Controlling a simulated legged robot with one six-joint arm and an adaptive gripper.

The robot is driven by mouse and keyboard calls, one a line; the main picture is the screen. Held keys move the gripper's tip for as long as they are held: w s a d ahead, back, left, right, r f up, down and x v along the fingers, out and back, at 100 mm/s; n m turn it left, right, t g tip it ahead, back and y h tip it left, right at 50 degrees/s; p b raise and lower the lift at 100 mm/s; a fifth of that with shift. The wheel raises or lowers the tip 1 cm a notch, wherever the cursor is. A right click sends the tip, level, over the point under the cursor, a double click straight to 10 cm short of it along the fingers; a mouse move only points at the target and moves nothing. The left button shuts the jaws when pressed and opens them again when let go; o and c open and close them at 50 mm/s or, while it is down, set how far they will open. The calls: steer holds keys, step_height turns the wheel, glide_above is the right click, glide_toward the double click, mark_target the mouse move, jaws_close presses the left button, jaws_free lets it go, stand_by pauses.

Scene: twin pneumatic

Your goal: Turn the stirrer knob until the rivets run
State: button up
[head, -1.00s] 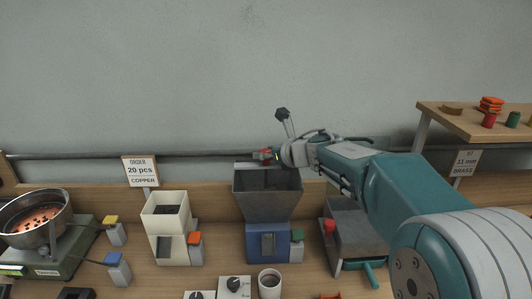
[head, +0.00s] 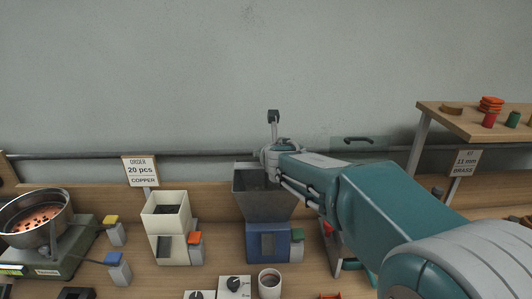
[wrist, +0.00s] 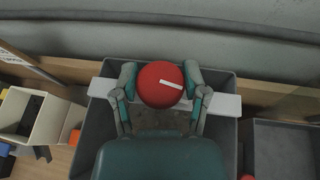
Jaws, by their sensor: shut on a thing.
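The stirrer knob (wrist: 161,86) is a round red cap with a white mark, seen from above in the wrist view. It sits on a white crossbar (wrist: 224,105) over a grey hopper (wrist: 83,150). My gripper (wrist: 161,74) is shut on the knob, one finger at each side. In the head view my gripper (head: 266,157) is above the hopper (head: 264,205), which stands on a blue base (head: 266,243); my gripper hides the knob there. The white mark slants slightly, its right end lower. The hopper's contents are mostly hidden by my gripper.
A cream hopper (head: 167,222) stands to the left, beside a box with an orange button (head: 194,238). A metal bowl (head: 35,217) holding copper-coloured pieces is at far left. A cup (head: 270,284) and dial box (head: 234,286) are in front. A raised shelf (head: 470,120) is at right.

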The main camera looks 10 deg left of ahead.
steer(key=shift+f+m+t+h, duration=0.15)
steer(key=shift+m+t+h, duration=0.35)
steer(key=shift+m+h, duration=1.85)
steer(key=shift+h, duration=0.35)
steer(key=o, duration=1.1)
steer(key=shift+a, duration=0.15)
steer(key=shift+o, duration=0.2)
steer(key=shift+s+r, duration=0.2)
steer(key=v, duration=1.1)
steer(key=shift+s, duration=0.25)
